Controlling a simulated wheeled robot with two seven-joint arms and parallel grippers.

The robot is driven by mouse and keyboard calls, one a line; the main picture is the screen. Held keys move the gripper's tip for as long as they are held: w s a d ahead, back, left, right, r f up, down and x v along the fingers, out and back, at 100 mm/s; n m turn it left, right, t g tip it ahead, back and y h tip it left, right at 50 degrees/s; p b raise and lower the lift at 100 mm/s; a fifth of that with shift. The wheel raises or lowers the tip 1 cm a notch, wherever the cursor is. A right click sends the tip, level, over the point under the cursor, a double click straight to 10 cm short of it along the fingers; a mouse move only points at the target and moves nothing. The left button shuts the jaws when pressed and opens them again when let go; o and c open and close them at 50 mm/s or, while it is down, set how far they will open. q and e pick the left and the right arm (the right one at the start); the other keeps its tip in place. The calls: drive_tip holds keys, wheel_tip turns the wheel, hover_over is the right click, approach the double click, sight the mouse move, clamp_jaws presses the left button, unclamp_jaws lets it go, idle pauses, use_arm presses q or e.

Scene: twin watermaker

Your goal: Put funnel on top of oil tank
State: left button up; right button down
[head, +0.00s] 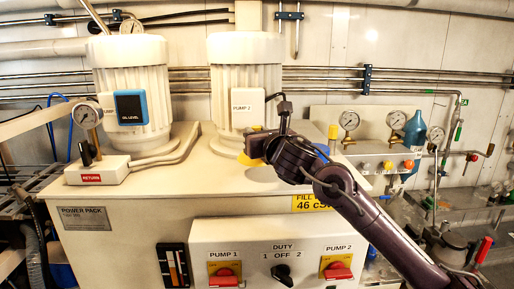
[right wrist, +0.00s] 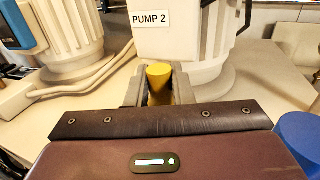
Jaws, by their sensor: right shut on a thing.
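The yellow funnel (right wrist: 159,73) is between the two grey fingers of my right gripper (right wrist: 160,88), which is shut on it. In the head view my right gripper (head: 262,144) reaches in from the right, and yellow of the funnel (head: 247,160) shows below the fingers. The oil tank (head: 130,215) is the large cream box labelled POWER PACK. The funnel is over the tank's top, in front of the PUMP 2 motor. I cannot tell whether it touches the top, and any filler opening is hidden. My left gripper is not in view.
Two cream motors (head: 131,75) (head: 245,75) stand on the tank. A switch panel (head: 278,255) with red handles is on its front. A gauge panel (head: 375,140) and a blue bottle (head: 414,130) are at right. Pipes run along the back wall.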

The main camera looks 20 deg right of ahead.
drive_tip(key=shift+s+f, duration=0.25)
drive_tip(key=shift+f, duration=0.45)
wheel_tip(320, 180, down, 2)
drive_tip(key=shift+f+p, duration=0.2)
drive_tip(key=shift+p, duration=0.1)
drive_tip(key=shift+w+f, duration=0.1)
drive_tip(key=shift+f, duration=0.25)
drive_tip(key=c, duration=1.7)
unclamp_jaws()
drive_tip(key=o, duration=0.4)
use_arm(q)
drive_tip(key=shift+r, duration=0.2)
